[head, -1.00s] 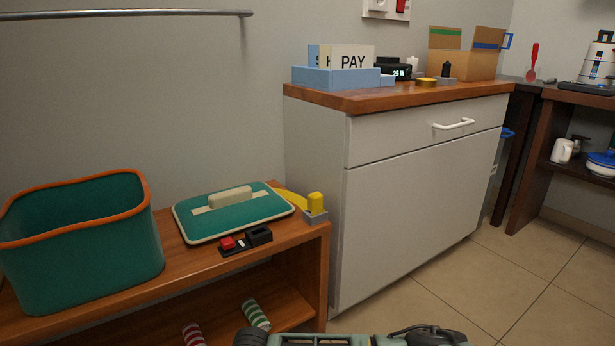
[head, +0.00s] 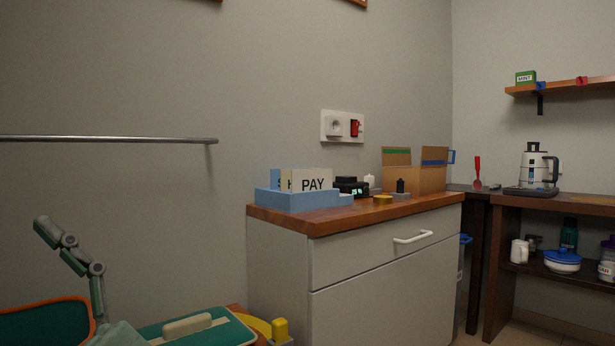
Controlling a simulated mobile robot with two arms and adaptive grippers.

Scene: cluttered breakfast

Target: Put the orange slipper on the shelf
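No orange slipper shows in the head view. A brown wall shelf (head: 570,86) is at the upper right, with a green box labelled MINT (head: 525,77) and small blue and red items at it. A jointed grey-green part of mine, apparently my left gripper (head: 75,250), rises at the lower left in front of the wall, beside the teal bin. Only one finger-like linkage shows and nothing is seen in it, so I cannot tell its opening. My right gripper is out of view.
A teal bin with an orange rim (head: 92,309) and a teal lid (head: 205,329) are at the lower left. A grey cabinet (head: 375,290) holds a blue tray (head: 290,203) and small items. A dark shelf unit (head: 500,270) with a kettle (head: 537,168) stands at right.

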